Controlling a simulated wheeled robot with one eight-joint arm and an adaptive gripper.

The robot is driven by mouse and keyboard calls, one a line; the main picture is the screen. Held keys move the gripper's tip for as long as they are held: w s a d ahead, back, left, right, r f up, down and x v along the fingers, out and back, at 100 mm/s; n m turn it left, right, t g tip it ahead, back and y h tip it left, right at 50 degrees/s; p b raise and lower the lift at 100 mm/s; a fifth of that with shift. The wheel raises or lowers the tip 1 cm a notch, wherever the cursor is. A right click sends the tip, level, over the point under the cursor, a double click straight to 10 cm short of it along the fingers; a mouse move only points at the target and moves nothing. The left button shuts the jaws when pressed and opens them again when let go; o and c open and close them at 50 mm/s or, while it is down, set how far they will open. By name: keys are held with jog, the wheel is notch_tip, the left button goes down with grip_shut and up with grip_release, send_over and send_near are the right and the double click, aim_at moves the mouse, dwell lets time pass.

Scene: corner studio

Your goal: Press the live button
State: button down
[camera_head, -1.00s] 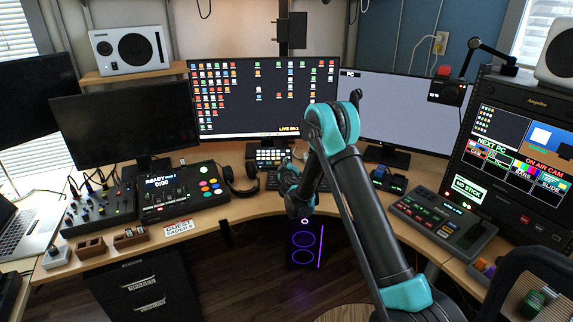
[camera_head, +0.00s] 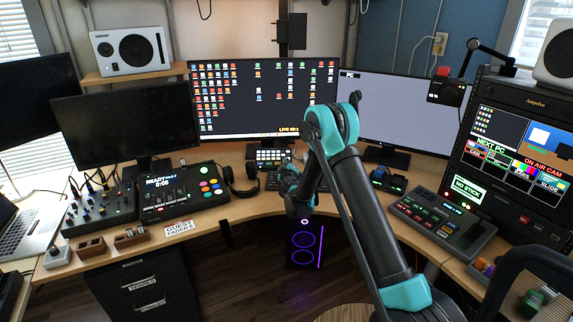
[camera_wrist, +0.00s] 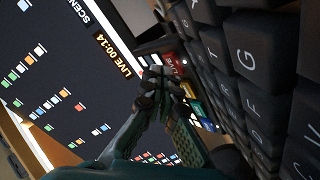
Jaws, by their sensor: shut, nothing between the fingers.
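A red key marked LIVE (camera_wrist: 173,66) sits on a small button pad seen sideways in the wrist view, just beyond my fingertips. In the head view the button pad (camera_head: 268,155) stands on the desk below the middle monitor; its labels are too small to read there. My gripper (camera_wrist: 160,82) is shut and empty. Its tips overlap the near edge of the pad in the wrist view; whether they touch a key I cannot tell. In the head view my gripper is small and partly hidden by my arm, close to the pad's right side.
A black keyboard (camera_wrist: 245,75) lies close beside my gripper in the wrist view. The middle monitor (camera_head: 230,100) stands behind the pad, showing a live timer. Headphones (camera_head: 240,180) lie left of my gripper. A switcher panel (camera_head: 440,222) sits on the right desk.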

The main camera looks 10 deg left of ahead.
jog(key=shift+w+d+f, duration=0.1)
jog(key=shift+w+f, duration=0.15)
jog(key=shift+f, duration=0.1)
dwell(0.3)
jog(key=shift+s+d, duration=0.1)
jog(key=shift+s, duration=0.1)
dwell(0.3)
jog(key=shift+s+r, duration=0.3)
jog(key=shift+r, duration=0.05)
jog(key=shift+s+d+r, duration=0.1)
jog(key=shift+s+r, duration=0.65)
jog(key=shift+r, duration=0.3)
jog(key=shift+s+d+r, duration=0.1)
jog(key=shift+s+r, duration=0.65)
jog(key=shift+r, duration=0.25)
